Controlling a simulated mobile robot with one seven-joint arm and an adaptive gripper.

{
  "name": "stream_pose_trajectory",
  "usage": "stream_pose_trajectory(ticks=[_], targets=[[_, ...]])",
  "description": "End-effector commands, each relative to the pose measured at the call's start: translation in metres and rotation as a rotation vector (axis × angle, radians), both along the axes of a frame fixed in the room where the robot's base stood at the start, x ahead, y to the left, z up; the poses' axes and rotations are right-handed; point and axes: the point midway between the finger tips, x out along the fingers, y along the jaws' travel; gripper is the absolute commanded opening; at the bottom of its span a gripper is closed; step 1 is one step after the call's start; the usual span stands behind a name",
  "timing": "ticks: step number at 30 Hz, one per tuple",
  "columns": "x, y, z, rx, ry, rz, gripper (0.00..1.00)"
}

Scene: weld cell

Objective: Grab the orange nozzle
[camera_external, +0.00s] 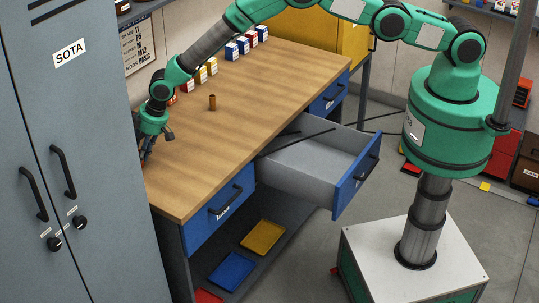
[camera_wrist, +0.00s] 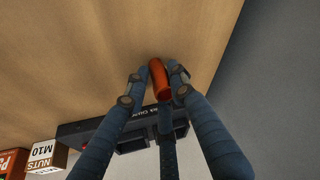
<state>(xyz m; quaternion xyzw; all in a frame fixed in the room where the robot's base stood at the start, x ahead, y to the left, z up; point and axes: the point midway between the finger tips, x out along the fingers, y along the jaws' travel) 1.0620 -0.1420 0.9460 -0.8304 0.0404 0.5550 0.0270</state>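My three-fingered gripper (camera_wrist: 160,82) has dark blue fingers bent inward around the orange nozzle (camera_wrist: 159,80) in the wrist view. The nozzle is a small tube that fills the gap between the fingertips, so the fingers look shut on it. Whether it still touches the bench is unclear. In the external view my gripper (camera_external: 147,152) points down over the bench's left end, beside the grey cabinet. The nozzle cannot be made out there. A separate brown cylinder (camera_external: 212,102) stands upright on the bench, apart from my gripper.
The grey SOTA cabinet (camera_external: 85,170) is close to my gripper on the left. Small boxes line the bench's back, including an M10 nuts box (camera_wrist: 45,156). The wooden bench top (camera_external: 245,125) is mostly clear. A drawer (camera_external: 325,165) stands open at its front.

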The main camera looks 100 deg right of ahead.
Motion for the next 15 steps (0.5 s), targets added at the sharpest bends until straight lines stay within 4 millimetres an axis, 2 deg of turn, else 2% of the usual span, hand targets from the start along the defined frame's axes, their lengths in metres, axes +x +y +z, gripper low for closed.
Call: stream_pose_trajectory(ticks=[1, 2, 15], targets=[[0.0, 0.0, 0.0, 0.0, 0.0, 0.0, 0.05], [0.0, 0.0, 0.0, 0.0, 0.0, 0.0, 0.0], [0.0004, 0.0, 0.0025, 0.0, -0.001, 0.0, 0.0]])
